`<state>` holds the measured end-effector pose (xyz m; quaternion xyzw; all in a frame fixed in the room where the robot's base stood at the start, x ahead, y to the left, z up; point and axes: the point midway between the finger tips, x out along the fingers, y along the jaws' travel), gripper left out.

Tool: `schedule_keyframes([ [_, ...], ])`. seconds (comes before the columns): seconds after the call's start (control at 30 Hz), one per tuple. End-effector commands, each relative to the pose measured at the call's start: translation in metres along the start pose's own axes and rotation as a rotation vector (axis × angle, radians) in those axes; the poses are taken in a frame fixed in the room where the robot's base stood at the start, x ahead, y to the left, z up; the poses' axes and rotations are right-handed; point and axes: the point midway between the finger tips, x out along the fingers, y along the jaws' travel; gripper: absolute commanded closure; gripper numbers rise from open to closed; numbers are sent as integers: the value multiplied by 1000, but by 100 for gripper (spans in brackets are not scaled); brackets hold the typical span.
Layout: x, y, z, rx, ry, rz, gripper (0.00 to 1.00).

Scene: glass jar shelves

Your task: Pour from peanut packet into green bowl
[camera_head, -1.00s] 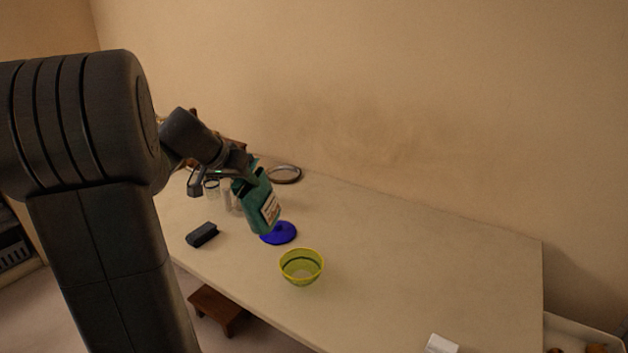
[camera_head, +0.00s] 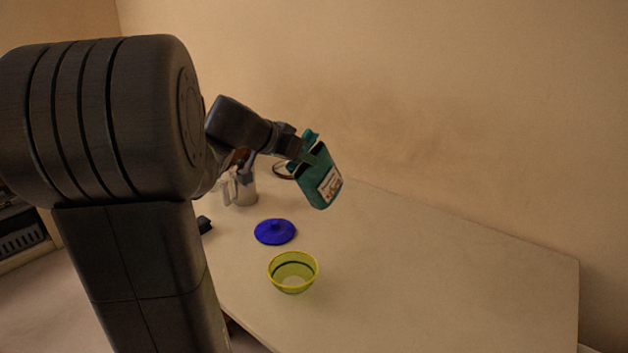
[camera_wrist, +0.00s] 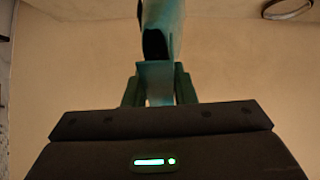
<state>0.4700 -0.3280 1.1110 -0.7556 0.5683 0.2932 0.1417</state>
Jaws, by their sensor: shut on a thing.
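The peanut packet (camera_head: 320,180) is teal with a pale label and hangs slightly tilted in the air above the table. My gripper (camera_head: 307,152) is shut on its upper part. In the wrist view the packet (camera_wrist: 164,30) rises from between the fingers of my gripper (camera_wrist: 160,85). The green bowl (camera_head: 293,272) is see-through yellow-green with a dark band. It stands upright on the table, below and a little left of the packet in the head view, clear of it. The packet's contents cannot be seen.
A blue lid-like disc (camera_head: 275,232) lies behind the bowl on the table (camera_head: 430,270). A metallic pitcher (camera_head: 243,187) and a round ring-like thing (camera_head: 283,170) stand farther back. A dark block (camera_head: 204,225) is partly hidden by my arm. The table's right side is clear.

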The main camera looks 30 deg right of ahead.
Motion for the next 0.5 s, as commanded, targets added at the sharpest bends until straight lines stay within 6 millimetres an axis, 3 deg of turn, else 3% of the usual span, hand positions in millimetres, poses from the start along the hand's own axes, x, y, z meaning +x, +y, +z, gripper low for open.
schedule_keyframes([
  [0.2,20,-4,27,11,35,-4,100],
  [0.5,28,-5,36,16,53,-6,100],
])
